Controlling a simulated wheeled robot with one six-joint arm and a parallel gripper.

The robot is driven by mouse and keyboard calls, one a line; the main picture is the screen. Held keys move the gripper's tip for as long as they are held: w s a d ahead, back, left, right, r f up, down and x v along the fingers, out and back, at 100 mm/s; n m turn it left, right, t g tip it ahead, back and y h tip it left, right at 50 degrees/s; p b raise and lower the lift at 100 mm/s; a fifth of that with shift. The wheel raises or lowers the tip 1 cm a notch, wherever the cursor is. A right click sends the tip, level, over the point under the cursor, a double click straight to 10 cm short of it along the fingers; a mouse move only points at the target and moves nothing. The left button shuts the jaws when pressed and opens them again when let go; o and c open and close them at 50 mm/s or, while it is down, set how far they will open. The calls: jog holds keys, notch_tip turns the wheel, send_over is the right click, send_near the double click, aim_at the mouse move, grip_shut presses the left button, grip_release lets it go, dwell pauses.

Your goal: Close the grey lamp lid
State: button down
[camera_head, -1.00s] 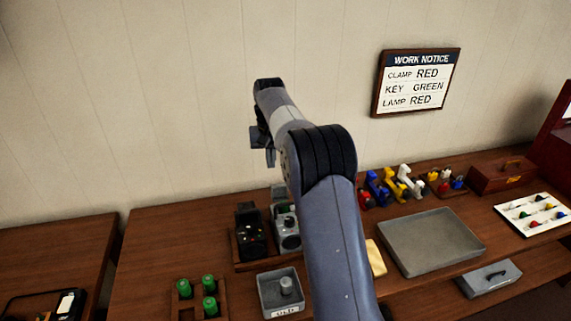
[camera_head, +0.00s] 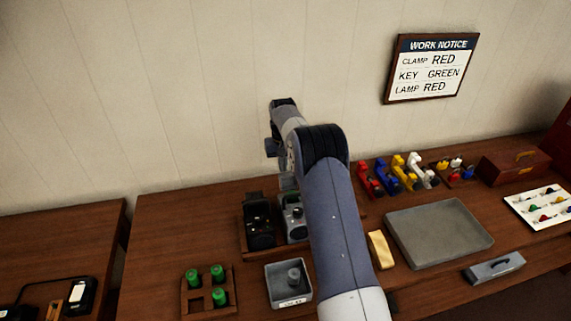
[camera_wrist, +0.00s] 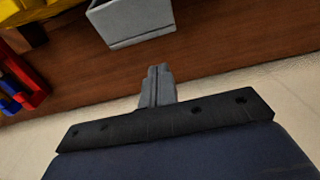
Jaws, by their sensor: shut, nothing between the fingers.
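The grey lamp (camera_head: 294,222) stands in a wooden holder on the table, right of a similar black lamp (camera_head: 260,226). Its grey lid (camera_head: 288,183) appears raised upright at the back, partly hidden by my arm. My gripper (camera_wrist: 159,72) is shut and empty in the wrist view. In the head view it is above and behind the grey lamp, mostly hidden by my arm. A grey box-like part (camera_wrist: 132,24) shows beyond the fingertips in the wrist view, apart from them; it is probably the grey lamp or its lid.
Green cylinders (camera_head: 217,273) in a wooden rack and a grey bin (camera_head: 288,283) stand in front. Coloured clamps (camera_head: 400,174), a yellow block (camera_head: 379,250) and a grey tray (camera_head: 440,234) are to the right. The wall (camera_head: 180,90) is close behind.

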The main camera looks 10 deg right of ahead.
jog(key=s, duration=0.1)
jog(key=s+r, duration=0.1)
jog(key=s+p, duration=0.1)
jog(key=shift+s+r, duration=0.25)
jog(key=shift+r, duration=0.1)
jog(key=shift+t+b, duration=0.3)
jog(key=shift+b, duration=0.1)
jog(key=shift+s+r+t+b, duration=0.1)
jog(key=shift+s+t+b, duration=0.05)
jog(key=shift+t+b, duration=0.2)
jog(key=shift+s+r+t+b, duration=0.25)
jog(key=shift+t+b, duration=0.7)
jog(key=shift+b, duration=0.45)
